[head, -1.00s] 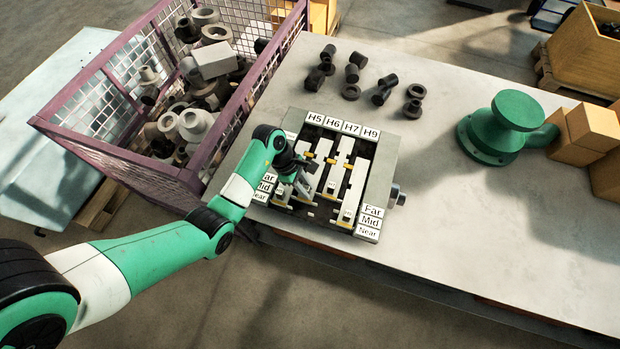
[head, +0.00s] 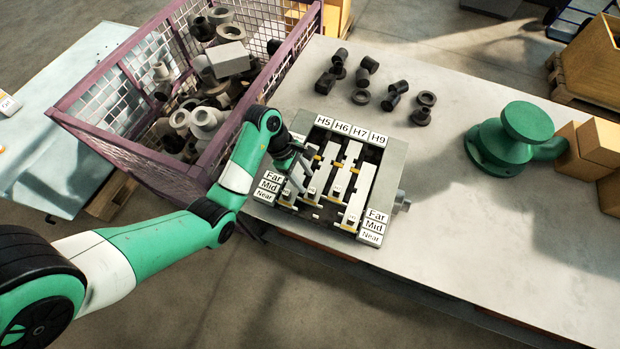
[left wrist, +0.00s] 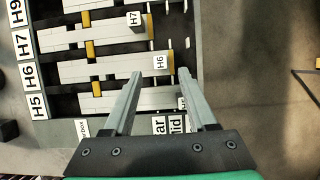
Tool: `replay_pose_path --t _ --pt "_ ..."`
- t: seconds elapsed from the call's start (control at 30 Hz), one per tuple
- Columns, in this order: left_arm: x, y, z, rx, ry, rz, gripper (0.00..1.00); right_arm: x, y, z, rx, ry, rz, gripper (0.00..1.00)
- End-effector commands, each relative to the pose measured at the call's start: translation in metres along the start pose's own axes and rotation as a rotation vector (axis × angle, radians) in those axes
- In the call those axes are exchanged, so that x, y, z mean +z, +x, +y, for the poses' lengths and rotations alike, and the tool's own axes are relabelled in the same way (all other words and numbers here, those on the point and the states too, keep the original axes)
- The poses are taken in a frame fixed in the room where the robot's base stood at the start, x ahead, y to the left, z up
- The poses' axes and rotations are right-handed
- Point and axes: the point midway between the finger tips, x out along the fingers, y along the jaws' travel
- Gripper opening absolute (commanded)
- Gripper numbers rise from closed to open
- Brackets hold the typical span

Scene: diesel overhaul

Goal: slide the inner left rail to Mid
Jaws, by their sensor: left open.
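The slide fixture (head: 391,180) sits on the bench with several pale rails under the labels H5, H6, H7 and H9. The inner left rail, H6 (head: 323,170), lies between the H5 rail and the H7 rail (head: 344,172). In the left wrist view the H6 rail (left wrist: 115,68) runs across the picture with its tag at the right end. My left gripper (head: 299,182) is open over the left side of the fixture. In the left wrist view its fingertips (left wrist: 161,74) appear apart near the tagged end of H6, with nothing between them. Contact cannot be told. My right gripper is not in view.
Far, Mid and Near plates (head: 269,186) mark the left side, and matching plates (head: 372,227) the right. A purple mesh crate (head: 150,165) of parts stands to the left. Small dark parts (head: 395,92) and a green flanged pipe (head: 510,135) stand on the bench.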

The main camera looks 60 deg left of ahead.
Motion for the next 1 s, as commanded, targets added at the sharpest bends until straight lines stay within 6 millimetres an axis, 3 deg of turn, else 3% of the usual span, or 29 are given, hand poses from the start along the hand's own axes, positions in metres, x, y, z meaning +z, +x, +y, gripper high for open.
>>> replay_pose_path --t 0.1,0.2,0.87,0.93,1.0 --pt "0.002 -0.031 0.000 0.001 -0.001 0.000 0.57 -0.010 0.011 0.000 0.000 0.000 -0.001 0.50" --pt "0.002 -0.043 0.000 0.000 -0.001 0.000 0.57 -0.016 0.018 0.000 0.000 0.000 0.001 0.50" --pt "0.000 -0.045 0.000 -0.001 0.001 0.000 0.57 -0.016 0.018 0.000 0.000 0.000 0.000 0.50" --pt "0.008 -0.047 -0.002 -0.006 0.016 0.000 0.57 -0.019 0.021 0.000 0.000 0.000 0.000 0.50" --pt "0.030 -0.056 -0.001 -0.007 0.062 -0.002 0.57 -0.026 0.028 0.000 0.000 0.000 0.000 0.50"
